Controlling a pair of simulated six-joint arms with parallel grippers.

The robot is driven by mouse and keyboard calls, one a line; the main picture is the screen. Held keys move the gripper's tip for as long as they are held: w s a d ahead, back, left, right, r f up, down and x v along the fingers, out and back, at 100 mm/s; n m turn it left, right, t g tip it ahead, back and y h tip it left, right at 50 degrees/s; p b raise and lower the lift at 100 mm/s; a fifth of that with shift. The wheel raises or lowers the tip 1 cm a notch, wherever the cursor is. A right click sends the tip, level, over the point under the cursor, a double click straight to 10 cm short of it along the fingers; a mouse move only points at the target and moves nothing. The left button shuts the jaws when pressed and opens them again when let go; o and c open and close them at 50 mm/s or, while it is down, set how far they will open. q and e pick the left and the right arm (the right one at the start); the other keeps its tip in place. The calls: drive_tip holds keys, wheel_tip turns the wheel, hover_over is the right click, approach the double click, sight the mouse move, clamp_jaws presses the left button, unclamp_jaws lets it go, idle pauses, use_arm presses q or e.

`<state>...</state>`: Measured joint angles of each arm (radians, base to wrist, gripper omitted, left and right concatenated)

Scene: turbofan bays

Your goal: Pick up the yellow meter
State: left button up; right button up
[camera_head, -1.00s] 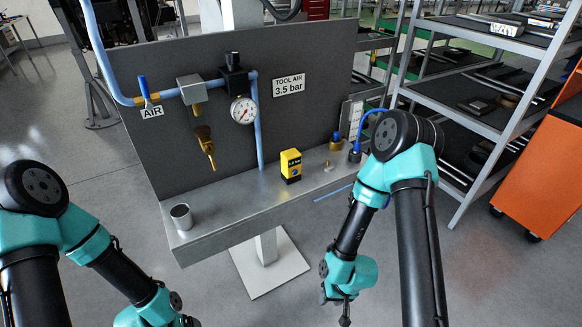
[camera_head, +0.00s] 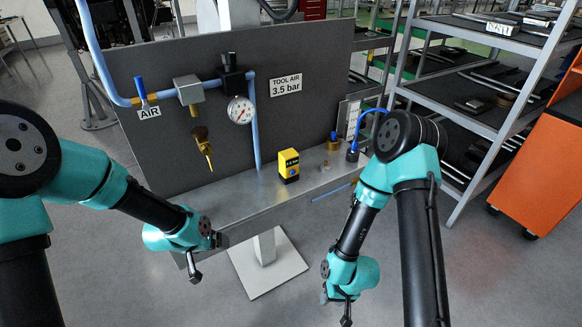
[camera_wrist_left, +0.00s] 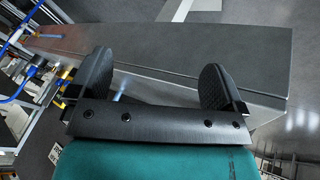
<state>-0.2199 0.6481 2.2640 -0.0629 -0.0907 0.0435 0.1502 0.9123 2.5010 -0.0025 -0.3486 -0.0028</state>
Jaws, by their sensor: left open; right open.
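The yellow meter (camera_head: 289,165) is a small yellow and black box with a display. It stands upright on the metal shelf (camera_head: 238,198) below the dark panel. My left gripper (camera_head: 196,275) is in front of the shelf's left end, apart from the meter and to its left. In the left wrist view the left gripper (camera_wrist_left: 157,85) has its two dark fingers wide apart with nothing between them. My right gripper (camera_head: 345,312) hangs at the lower right, clear of the shelf and the meter.
The panel carries a gauge (camera_head: 240,110), a blue-handled air valve (camera_head: 142,90) and a hanging brass fitting (camera_head: 202,146). A brass-and-blue fitting (camera_head: 334,142) stands right of the meter. A grey rack (camera_head: 480,117) and an orange cabinet (camera_head: 546,165) stand at the right.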

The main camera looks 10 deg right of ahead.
sight(292, 158)
use_arm(q)
drive_tip(key=w+d+r+m+y, duration=0.2)
drive_tip(key=w+d+r+m, duration=0.2)
drive_tip(key=d+r+m, duration=0.4)
drive_tip(key=w+d+r+m+y, duration=0.3)
drive_tip(key=d+r+m, duration=0.25)
drive_tip(key=d, duration=0.45)
drive_tip(key=w+d+f+m+t+y, duration=0.1)
drive_tip(key=w+d+m+t, duration=0.2)
drive_tip(key=d+m+t, duration=0.1)
drive_tip(key=w+d+f+m+t+y, duration=0.1)
drive_tip(key=w+d+m+t+y, duration=0.1)
drive_tip(key=w+d+m+t, duration=0.2)
drive_tip(key=w+d+f+m+t+y, duration=0.2)
drive_tip(key=w+d+m+t, duration=0.2)
drive_tip(key=m, duration=0.4)
drive_tip(key=shift+d+t, duration=0.4)
drive_tip(key=shift+d, duration=0.3)
drive_tip(key=shift+d+m+t, duration=0.35)
drive_tip(key=shift+m+t, duration=0.05)
drive_tip(key=shift+m, duration=0.05)
drive_tip(key=shift+x, duration=1.25)
